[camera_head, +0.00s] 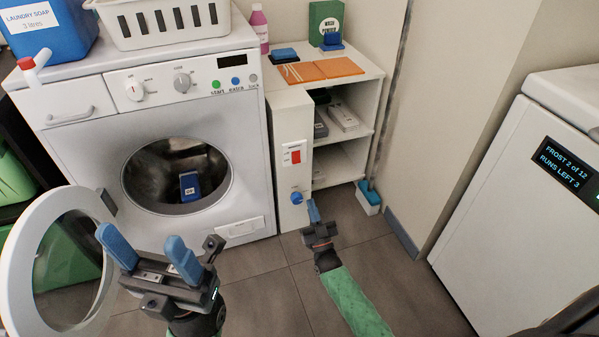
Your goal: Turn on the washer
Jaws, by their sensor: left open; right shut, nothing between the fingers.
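The white washer (75,145) stands at the left. Its round door (20,265) is swung open to the left, and a blue object (190,185) sits in the drum. Its panel has two dials (133,90), a green start button (216,84), a blue extra button (236,81), a grey lock button (254,78) and a dark display (232,61). My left gripper (150,250) is open and empty in front of the drum, beside the door. My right gripper (313,211) is shut and empty, close beside a blue knob (296,198); I cannot tell whether they touch.
A red switch (295,157) sits on the white panel above the blue knob. A shelf unit (352,157) stands right of the washer. A white basket (165,38) and a blue soap container (45,40) stand on the washer. A white freezer (490,190) stands at the right. Floor between is clear.

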